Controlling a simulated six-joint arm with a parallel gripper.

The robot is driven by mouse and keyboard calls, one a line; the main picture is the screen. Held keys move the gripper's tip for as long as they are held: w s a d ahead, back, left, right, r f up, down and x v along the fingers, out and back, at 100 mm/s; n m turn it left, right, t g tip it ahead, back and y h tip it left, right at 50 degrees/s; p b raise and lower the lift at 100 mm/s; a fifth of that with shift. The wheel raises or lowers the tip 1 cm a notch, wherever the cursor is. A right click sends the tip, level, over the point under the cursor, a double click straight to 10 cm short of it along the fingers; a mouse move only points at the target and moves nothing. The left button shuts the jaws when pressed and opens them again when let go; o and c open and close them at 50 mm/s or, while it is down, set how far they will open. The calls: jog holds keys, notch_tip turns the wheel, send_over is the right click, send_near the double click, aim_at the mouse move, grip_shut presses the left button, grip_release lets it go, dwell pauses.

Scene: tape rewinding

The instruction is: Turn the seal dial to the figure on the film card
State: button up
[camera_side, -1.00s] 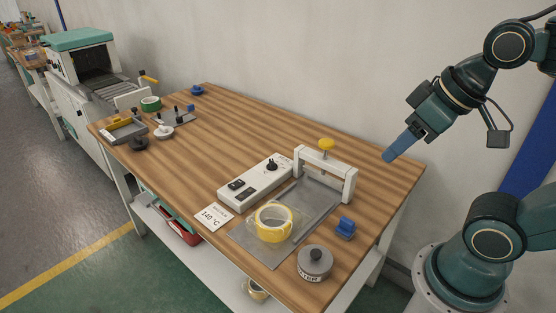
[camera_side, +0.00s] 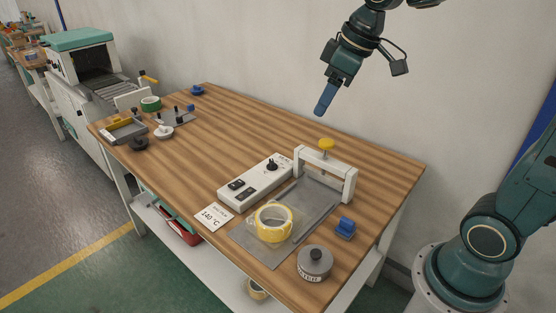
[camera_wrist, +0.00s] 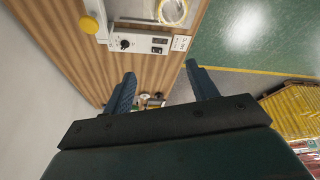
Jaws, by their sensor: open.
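The seal dial (camera_side: 271,165) is a small black knob on a white control box (camera_side: 256,178) with two dark panels. It also shows in the wrist view (camera_wrist: 125,44). Which figure the dial points at is too small to read. The film card (camera_side: 214,217) is white, reads 140 °C, and lies at the table's front edge beside the box; it also shows in the wrist view (camera_wrist: 181,43). My gripper (camera_side: 321,112) hangs in the air above and behind the box, apart from everything. In the wrist view its two blue fingers (camera_wrist: 161,84) are spread, with nothing between them.
A white sealing frame with a yellow knob (camera_side: 326,144) stands right of the dial. A yellow tape roll (camera_side: 273,222) lies on a grey plate. A blue block (camera_side: 345,228) and a grey weight (camera_side: 314,263) sit near the right end. The table left of the box is largely clear.

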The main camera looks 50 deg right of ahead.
jog(key=w+d+f+n+y, duration=0.1)
jog(key=w+d+f+n, duration=0.35)
jog(key=w, duration=0.85)
jog(key=n+g+y, duration=0.1)
jog(key=n+y, duration=0.1)
send_over(272, 161)
jog(key=s+d, duration=0.4)
jog(key=d, duration=0.1)
notch_tip(272, 161, down, 14)
jog(key=shift+w+a+f, duration=0.15)
jog(key=shift+a+f, duration=0.05)
jog(key=x, duration=1.3)
jog(key=shift+d+f, duration=0.1)
jog(key=shift+f, duration=0.4)
jog(key=shift+c, duration=0.2)
jog(key=c, duration=0.9)
